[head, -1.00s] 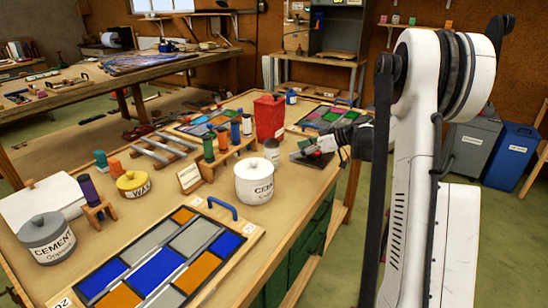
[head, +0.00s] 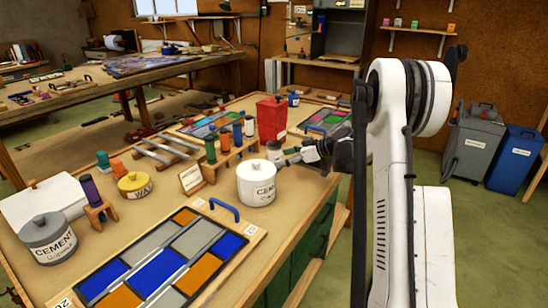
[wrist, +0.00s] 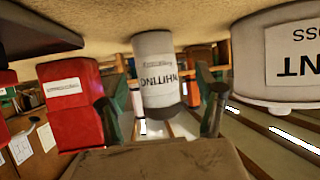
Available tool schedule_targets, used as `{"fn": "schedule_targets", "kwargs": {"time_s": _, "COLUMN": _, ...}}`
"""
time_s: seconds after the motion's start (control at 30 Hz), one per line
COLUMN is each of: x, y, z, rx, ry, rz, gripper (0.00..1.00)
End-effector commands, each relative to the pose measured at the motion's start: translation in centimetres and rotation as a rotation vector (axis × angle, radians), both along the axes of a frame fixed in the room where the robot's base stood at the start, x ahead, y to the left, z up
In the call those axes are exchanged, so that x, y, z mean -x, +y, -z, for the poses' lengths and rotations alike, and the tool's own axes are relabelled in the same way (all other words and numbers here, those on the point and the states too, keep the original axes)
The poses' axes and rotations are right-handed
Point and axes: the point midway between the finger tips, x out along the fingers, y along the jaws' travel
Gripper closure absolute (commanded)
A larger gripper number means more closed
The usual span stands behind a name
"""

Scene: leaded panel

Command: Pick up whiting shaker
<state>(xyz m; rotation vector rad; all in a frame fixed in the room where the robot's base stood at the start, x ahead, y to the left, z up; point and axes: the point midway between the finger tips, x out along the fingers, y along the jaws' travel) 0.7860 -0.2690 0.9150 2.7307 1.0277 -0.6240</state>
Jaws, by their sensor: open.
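The whiting shaker (wrist: 156,62) is a pale cylinder with a dark cap. In the wrist view it appears upside down, with its WHITING label facing me. My gripper (wrist: 161,108) is open, with one finger to each side of the shaker in the wrist view. In the head view my gripper (head: 287,155) is close at the shaker's right side. I cannot tell whether a finger touches it.
A wooden rack (head: 229,160) with several coloured shakers is to the left. A leaded panel (head: 155,270) lies in the foreground.

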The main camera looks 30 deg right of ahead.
Motion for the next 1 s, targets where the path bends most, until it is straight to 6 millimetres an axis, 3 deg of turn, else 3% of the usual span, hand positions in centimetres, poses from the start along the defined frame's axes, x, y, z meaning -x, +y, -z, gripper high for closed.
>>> {"fn": "schedule_targets", "kwargs": {"time_s": 0.3, "x": -3.4, "y": 2.2, "z": 1.5, "rx": 0.0, "ry": 0.0, "rz": -0.003, "gripper": 0.32}}
{"fn": "schedule_targets", "kwargs": {"time_s": 0.6, "x": -3.7, "y": 2.5, "z": 1.7, "rx": 0.0, "ry": 0.0, "rz": -0.001, "gripper": 0.34}}
{"fn": "schedule_targets", "kwargs": {"time_s": 1.0, "x": -3.7, "y": 2.5, "z": 1.7, "rx": 0.0, "ry": 0.0, "rz": -0.001, "gripper": 0.87}}
